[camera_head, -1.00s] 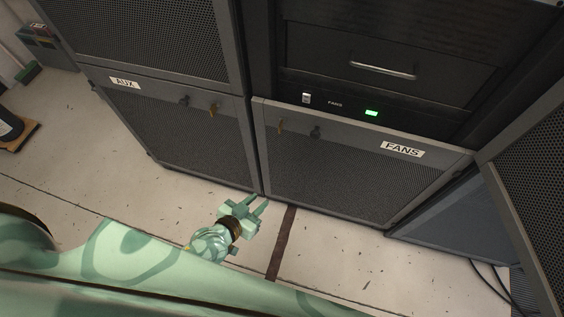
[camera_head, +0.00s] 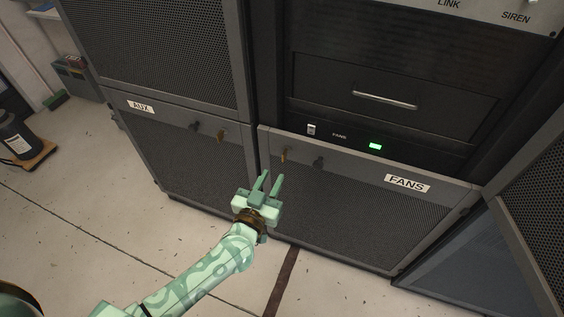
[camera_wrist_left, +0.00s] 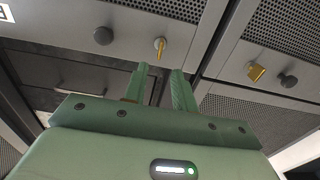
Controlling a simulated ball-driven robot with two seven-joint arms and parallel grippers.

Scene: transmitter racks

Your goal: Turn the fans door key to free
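The fans door key (camera_head: 286,155) is a small brass key at the upper left of the door labelled FANS (camera_head: 407,183). In the left wrist view, which shows the cabinet upside down, the same key (camera_wrist_left: 160,46) stands out from its round lock just beyond the fingertips. My left gripper (camera_head: 271,181) is open and empty, below and slightly left of the key, apart from it. Its two fingers also show in the left wrist view (camera_wrist_left: 160,73). My right gripper is not in view.
A dark knob (camera_head: 318,162) sits right of the fans key. The AUX door beside it has its own brass key (camera_head: 220,136) and dark knob (camera_head: 193,126). Above the fans door are a green-lit panel (camera_head: 375,146) and a drawer handle (camera_head: 384,100). The floor in front is clear.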

